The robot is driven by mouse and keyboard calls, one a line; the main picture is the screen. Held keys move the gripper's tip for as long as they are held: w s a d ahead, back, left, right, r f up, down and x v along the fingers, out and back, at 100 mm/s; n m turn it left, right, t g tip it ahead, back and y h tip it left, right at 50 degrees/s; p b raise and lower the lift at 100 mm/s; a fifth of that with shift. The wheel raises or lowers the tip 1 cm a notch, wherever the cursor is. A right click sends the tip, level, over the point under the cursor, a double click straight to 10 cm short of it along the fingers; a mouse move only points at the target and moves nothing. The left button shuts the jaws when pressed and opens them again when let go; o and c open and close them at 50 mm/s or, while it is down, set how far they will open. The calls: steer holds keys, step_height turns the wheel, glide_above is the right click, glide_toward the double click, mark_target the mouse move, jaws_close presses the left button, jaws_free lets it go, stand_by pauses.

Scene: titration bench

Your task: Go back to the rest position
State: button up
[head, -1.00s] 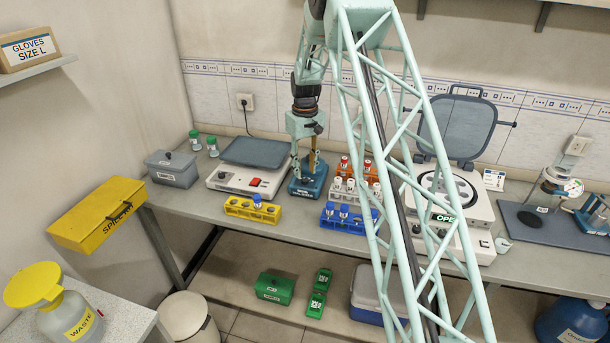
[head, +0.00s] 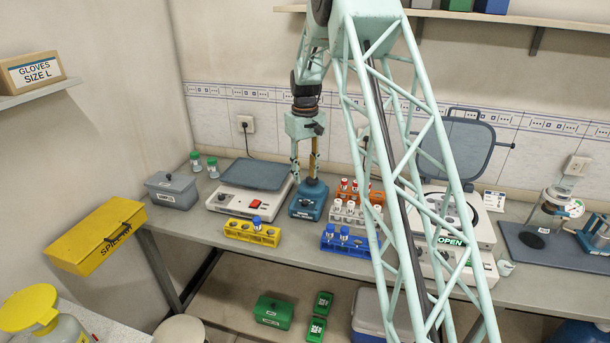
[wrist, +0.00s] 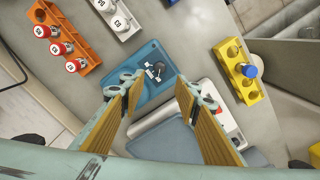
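My gripper (head: 305,172) hangs fingers-down just above the small blue device (head: 309,200) on the bench. In the wrist view my gripper (wrist: 158,97) is open, its two tan-padded fingers apart with nothing between them. The blue device (wrist: 150,75), with a dark round top, shows below and beyond the fingertips. My lattice arm hides part of the bench right of the middle.
A scale (head: 250,185) stands left of the blue device. Yellow (head: 250,233), blue (head: 345,244), white and orange (head: 374,196) tube racks stand close by. An open-lidded machine (head: 483,228) is at right.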

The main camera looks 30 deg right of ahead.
stand_by(0.4)
steer(key=s+a+r+t+b, duration=0.1)
steer(key=s+a+r+b, duration=0.1)
steer(key=s+a+r, duration=0.85)
steer(key=s+a+r+t+b, duration=0.1)
steer(key=s+a+r, duration=0.5)
steer(key=s+r, duration=0.9)
steer(key=s+a+f+b, duration=0.1)
steer(key=s+a, duration=0.1)
steer(key=s, duration=0.9)
steer(key=s+a+t+b, duration=0.1)
steer(key=s+a, duration=0.2)
steer(key=s, duration=0.9)
steer(key=s+a+f+t+b, duration=0.1)
steer(key=s+a, duration=0.2)
steer(key=s, duration=0.8)
steer(key=shift+s+a+f+m, duration=0.2)
steer(key=shift+a+f+m, duration=0.05)
steer(key=shift+f+m, duration=0.1)
